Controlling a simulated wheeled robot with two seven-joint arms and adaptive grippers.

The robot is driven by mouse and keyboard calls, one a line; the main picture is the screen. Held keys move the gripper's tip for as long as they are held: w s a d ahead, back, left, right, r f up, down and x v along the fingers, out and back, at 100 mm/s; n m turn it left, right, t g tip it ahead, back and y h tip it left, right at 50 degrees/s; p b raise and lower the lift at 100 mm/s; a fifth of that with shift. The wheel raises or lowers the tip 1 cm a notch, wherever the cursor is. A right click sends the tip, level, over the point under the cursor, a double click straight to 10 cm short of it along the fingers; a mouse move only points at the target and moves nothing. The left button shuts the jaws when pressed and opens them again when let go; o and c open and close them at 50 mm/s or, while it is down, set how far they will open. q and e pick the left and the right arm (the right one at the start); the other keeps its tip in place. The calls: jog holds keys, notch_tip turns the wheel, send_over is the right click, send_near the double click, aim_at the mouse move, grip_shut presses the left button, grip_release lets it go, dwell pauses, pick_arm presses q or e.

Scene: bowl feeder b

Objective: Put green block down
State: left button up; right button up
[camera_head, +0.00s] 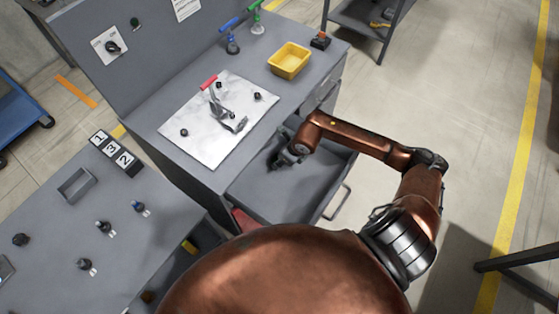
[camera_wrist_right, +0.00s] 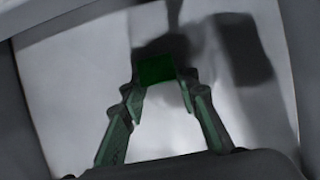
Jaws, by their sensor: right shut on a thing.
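My right gripper (camera_head: 277,162) is over the open grey drawer (camera_head: 262,204), near its back end below the bench top. In the wrist view my right gripper (camera_wrist_right: 160,88) is shut on the dark green block (camera_wrist_right: 156,69), held between its fingertips. A pale surface with dark shadows lies behind the block; I cannot tell whether the block touches it. In the head view the block cannot be made out. My left gripper is not in view.
The bench top holds a white board (camera_head: 203,142) with small black knobs and a grey clamp-like part, and a yellow bin (camera_head: 289,60). A second grey table (camera_head: 60,264) with a numbered block (camera_head: 117,153) stands at left. The drawer's visible floor looks clear.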

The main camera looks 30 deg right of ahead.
jog(key=o, duration=1.2)
jog(key=shift+o, duration=0.2)
jog(key=p+v, duration=0.1)
jog(key=v, duration=1.1)
jog(key=shift+s, duration=0.1)
